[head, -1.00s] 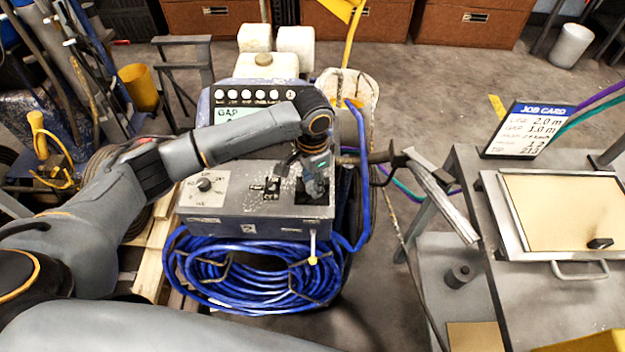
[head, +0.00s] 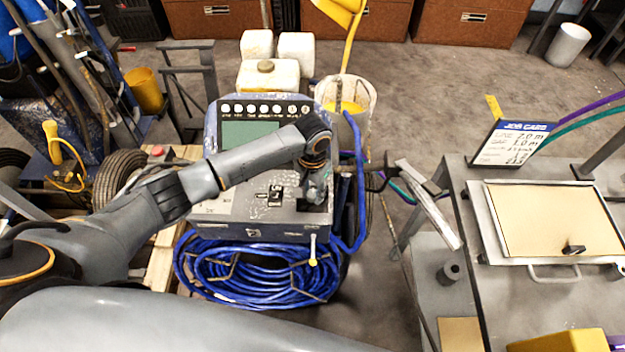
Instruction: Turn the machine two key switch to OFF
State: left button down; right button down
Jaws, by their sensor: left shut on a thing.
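The striping machine (head: 260,228) stands in the middle of the head view, with a "2" plate on its control box. Its greenish display (head: 240,136) looks blank, partly behind my arm. My left gripper (head: 316,196) points down at the right end of the control panel. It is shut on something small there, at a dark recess. The key switch is hidden by the fingers, so its position cannot be read. A black and white switch (head: 275,196) sits just left of the gripper. My right gripper is not in view.
A coiled blue hose (head: 255,272) hangs on the machine's front, and a short lever (head: 313,248) stands out there. A grey bench (head: 520,300) with a job card (head: 512,144) is at right. White jugs (head: 296,48) stand behind the panel.

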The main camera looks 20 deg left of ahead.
aim_at(313, 194)
pick_arm(q)
jog(key=n+p, duration=0.4)
jog(key=shift+s+d+r+p, duration=0.1)
jog(key=shift+r+p, duration=0.15)
jog(key=shift+p, duration=0.15)
jog(key=shift+f+n+p, duration=0.2)
jog(key=shift+n+p, duration=0.9)
jog(key=shift+n, duration=0.4)
jog(key=c, duration=1)
grip_release()
jog(key=shift+r, duration=0.15)
notch_tip(313, 194, up, 12)
jog(key=shift+f, duration=0.15)
jog(key=shift+f, duration=0.1)
